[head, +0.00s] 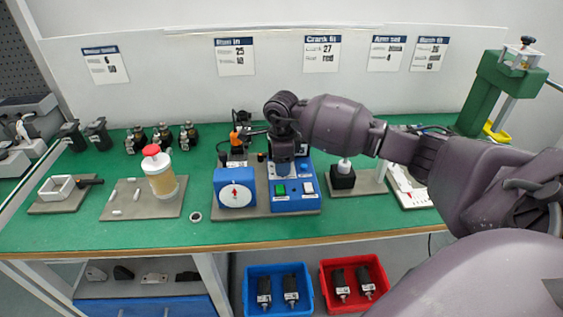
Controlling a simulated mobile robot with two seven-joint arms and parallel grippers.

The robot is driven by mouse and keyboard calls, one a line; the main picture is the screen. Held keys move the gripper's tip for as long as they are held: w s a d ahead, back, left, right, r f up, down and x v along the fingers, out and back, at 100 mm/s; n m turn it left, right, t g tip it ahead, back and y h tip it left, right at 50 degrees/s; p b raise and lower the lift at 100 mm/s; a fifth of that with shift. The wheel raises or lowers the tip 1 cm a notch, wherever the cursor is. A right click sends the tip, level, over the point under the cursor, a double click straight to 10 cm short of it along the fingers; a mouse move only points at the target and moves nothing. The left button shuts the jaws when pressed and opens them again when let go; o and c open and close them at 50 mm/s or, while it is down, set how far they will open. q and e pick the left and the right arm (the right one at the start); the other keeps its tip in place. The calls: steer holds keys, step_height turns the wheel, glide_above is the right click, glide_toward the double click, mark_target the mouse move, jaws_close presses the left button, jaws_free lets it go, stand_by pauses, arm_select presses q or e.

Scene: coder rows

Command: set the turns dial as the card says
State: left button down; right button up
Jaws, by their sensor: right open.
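The dial (236,195) is a round white face on the front of a blue box, with a small red pointer at its middle; its marks are too small to read. A white card (236,57) with a dark blue header, seemingly "Run in", hangs on the back wall above; its figures are hard to read. My right gripper (284,172) points down over the blue unit (296,203) just right of the dial box. It is open, apart from the dial, and its fingertips are partly hard to make out. My left gripper is out of view.
Blue unit has a green button (280,189) and white switch. A red-capped jar (161,175) stands left; a black block with white knob (343,176) stands right. Other cards (322,54) line the wall. Blue (248,304) and red bins sit below. Green front strip is mostly clear.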

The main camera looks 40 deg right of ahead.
steer(key=c, duration=0.6)
steer(key=shift+c, duration=0.2)
